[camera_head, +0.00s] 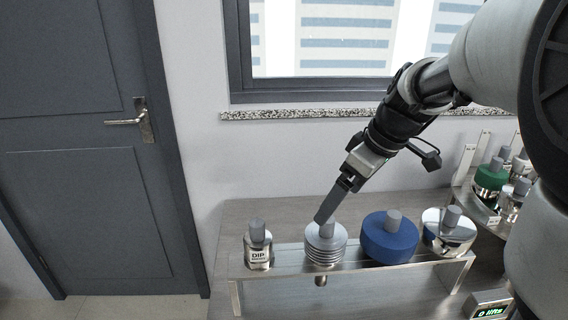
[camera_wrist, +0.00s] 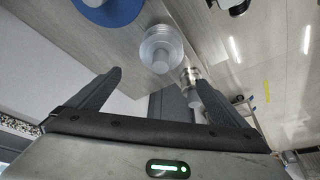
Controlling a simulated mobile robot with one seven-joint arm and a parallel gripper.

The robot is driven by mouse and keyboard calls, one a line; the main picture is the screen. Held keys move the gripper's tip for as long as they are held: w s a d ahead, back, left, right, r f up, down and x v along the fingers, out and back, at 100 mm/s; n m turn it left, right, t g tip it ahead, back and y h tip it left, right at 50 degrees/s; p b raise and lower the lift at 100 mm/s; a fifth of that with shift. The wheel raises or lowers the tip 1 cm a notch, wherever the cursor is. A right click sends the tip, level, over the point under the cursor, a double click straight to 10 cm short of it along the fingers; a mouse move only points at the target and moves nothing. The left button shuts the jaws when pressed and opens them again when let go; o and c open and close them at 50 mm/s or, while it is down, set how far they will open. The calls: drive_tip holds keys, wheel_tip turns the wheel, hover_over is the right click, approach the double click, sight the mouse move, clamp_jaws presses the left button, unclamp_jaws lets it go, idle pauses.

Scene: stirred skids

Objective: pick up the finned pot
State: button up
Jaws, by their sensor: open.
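The finned pot (camera_head: 326,248) is a silver ribbed body with a grey knob on top. It stands in a metal rack on the table, between the DIP pot and a blue pot. My gripper (camera_head: 322,216) reaches down from the upper right, its fingertips close to the knob. The head view does not show clearly whether they touch it. In the wrist view the finned pot (camera_wrist: 162,48) lies ahead of my gripper (camera_wrist: 158,76). The two fingers are spread wide with nothing held between them.
The metal rack (camera_head: 290,270) also holds the DIP pot (camera_head: 258,252) at left, the blue pot (camera_head: 388,241) and a shiny silver pot (camera_head: 447,236) at right. A second rack with a green pot (camera_head: 491,177) stands farther right. A small display (camera_head: 490,304) is in front.

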sight(321, 231)
drive_tip(key=b+x, duration=0.1)
drive_tip(key=x, duration=0.7)
drive_tip(key=shift+f+b, duration=0.15)
drive_tip(key=shift+b, duration=0.15)
drive_tip(key=b+x, duration=0.1)
drive_tip(key=x, duration=0.4)
drive_tip(key=shift+s+d+f+b, duration=0.15)
drive_tip(key=shift+f+b, duration=0.05)
drive_tip(key=shift+b, duration=0.1)
drive_tip(key=shift+r, duration=0.1)
drive_tip(key=c, duration=1.4)
